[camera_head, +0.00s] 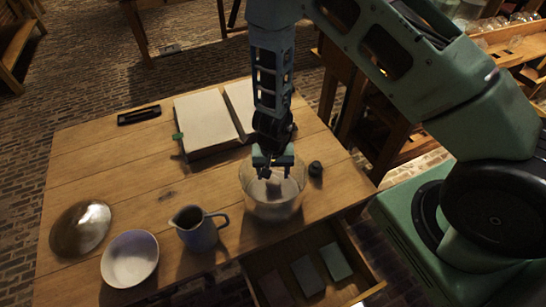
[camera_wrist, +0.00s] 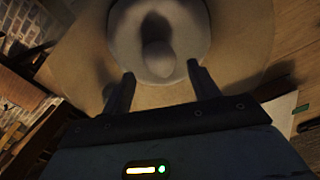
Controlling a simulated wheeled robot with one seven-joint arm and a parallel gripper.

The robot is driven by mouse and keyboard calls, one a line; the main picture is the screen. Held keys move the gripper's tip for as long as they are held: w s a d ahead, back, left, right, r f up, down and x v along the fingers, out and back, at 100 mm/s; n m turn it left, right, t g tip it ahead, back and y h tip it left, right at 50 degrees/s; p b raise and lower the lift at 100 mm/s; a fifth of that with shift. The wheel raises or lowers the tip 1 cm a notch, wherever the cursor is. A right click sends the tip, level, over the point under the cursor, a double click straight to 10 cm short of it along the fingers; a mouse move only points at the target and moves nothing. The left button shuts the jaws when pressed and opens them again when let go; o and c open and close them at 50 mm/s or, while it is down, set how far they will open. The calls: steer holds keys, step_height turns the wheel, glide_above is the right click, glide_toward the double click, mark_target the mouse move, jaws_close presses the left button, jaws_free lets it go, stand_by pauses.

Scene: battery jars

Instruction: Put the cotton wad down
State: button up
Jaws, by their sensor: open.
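A clear glass jar (camera_head: 262,208) stands on the wooden table, near the edge above the open drawer. My gripper (camera_head: 272,172) points down at the jar's mouth. In the wrist view my gripper (camera_wrist: 160,74) has its two fingers spread apart, with nothing held between them. A pale rounded lump (camera_wrist: 157,62), which looks like the cotton wad, lies beyond the fingertips over the jar's pale round bottom (camera_wrist: 190,30). A dark shadow lies beside it. In the head view the wad (camera_head: 275,184) shows faintly through the glass, partly hidden by the gripper.
A small dark stopper (camera_head: 315,169) stands right of the jar. A grey jug (camera_head: 198,235), a white bowl (camera_head: 130,260) and a shiny dome (camera_head: 80,228) stand to the left. An open book (camera_head: 207,122) lies behind. The open drawer (camera_head: 345,290) holds coloured plates. The table's left middle is clear.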

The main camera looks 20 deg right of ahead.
mark_target(273, 180)
steer(key=s+a+r+n+g+y+p, duration=0.1)
steer(key=s+a+r+n, duration=0.3)
steer(key=r, duration=0.8)
steer(key=s+a+r+n+y, duration=0.15)
steer(key=s+a+r, duration=0.35)
steer(key=r, duration=0.6)
steer(key=s+d+r+n+t+h, duration=0.1)
steer(key=s+d+r+n+h, duration=0.1)
steer(key=s+r+n, duration=0.4)
steer(key=s+r, duration=0.5)
steer(key=shift+d+r+n, duration=0.25)
steer(key=shift+d+n, duration=0.1)
step_height(273, 180, down, 8)
steer(key=b, duration=0.8)
steer(key=shift+f, duration=0.2)
